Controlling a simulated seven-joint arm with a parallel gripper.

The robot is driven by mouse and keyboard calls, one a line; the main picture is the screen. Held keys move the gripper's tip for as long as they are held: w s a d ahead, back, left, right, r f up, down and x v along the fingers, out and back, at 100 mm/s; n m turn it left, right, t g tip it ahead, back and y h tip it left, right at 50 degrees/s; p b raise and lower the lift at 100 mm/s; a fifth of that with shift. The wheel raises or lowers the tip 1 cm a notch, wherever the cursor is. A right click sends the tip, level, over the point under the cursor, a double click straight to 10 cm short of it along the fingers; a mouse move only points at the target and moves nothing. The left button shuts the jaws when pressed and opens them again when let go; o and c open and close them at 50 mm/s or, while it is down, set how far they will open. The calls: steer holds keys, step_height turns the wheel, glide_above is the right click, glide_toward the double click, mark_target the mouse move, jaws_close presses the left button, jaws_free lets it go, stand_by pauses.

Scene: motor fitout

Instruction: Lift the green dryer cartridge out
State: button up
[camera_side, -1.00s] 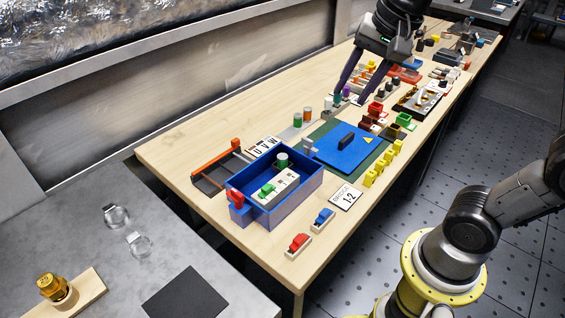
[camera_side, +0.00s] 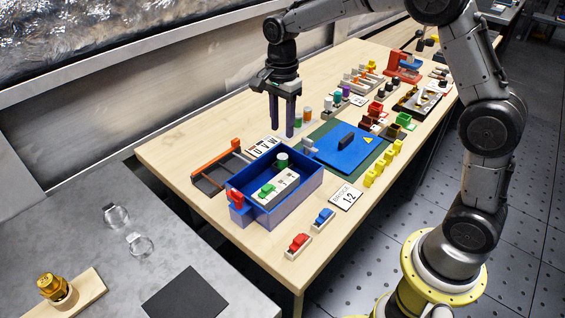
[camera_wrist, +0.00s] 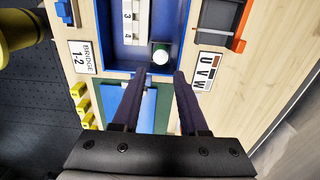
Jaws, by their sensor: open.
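The green dryer cartridge (camera_side: 282,160) stands upright in the blue box (camera_side: 306,188), near its back corner. Its pale round top faces up. In the wrist view the cartridge (camera_wrist: 160,55) shows from above, just beyond my fingertips, with its white top and a dark green side. My gripper (camera_side: 283,135) is open and empty, pointing down above the table behind the box. In the wrist view my gripper (camera_wrist: 160,75) has its two long dark fingers apart, with the cartridge in line with the gap between them.
A white numbered terminal block (camera_side: 285,184) with a green piece sits in the box. A blue lid (camera_side: 335,150) lies on a green mat to the right. Green and orange cylinders (camera_side: 308,114) stand behind. An orange-edged tray (camera_side: 212,172) and a U V W card (camera_side: 262,146) are at left.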

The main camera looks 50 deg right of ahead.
mark_target(283, 156)
step_height(283, 156, down, 9)
steer(key=shift+d+f, duration=0.1)
steer(key=shift+d, duration=0.05)
jaws_close()
stand_by(0.5)
